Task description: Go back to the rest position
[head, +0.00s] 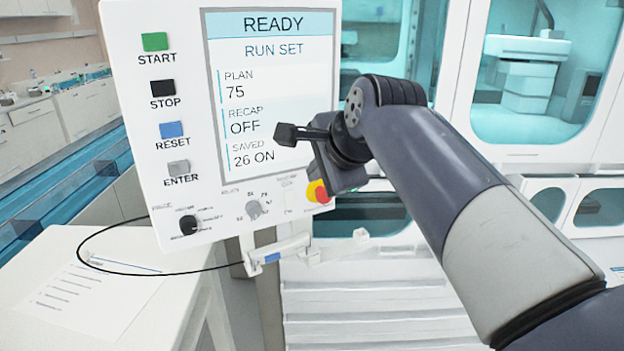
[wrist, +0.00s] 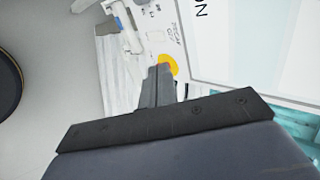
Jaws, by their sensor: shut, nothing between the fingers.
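My gripper (head: 287,134) is in front of the lower right part of the control panel (head: 125,112) in the head view. Its fingers are shut with nothing between them and point left. I cannot tell whether they touch the panel. The screen (head: 270,90) reads READY, RUN SET, PLAN 75, RECAP OFF, SAVED 26 ON. In the wrist view the shut fingers (wrist: 158,84) are near the yellow ring of the red knob (head: 318,192). My wrist hides part of the panel's right edge.
Green START (head: 155,41), black STOP (head: 162,88), blue RESET (head: 171,129) and grey ENTER (head: 178,167) buttons line the panel's left. A black cable (head: 110,270) loops over a white table (head: 40,250) with a paper sheet (head: 88,295). White glazed cabinets (head: 470,170) stand behind.

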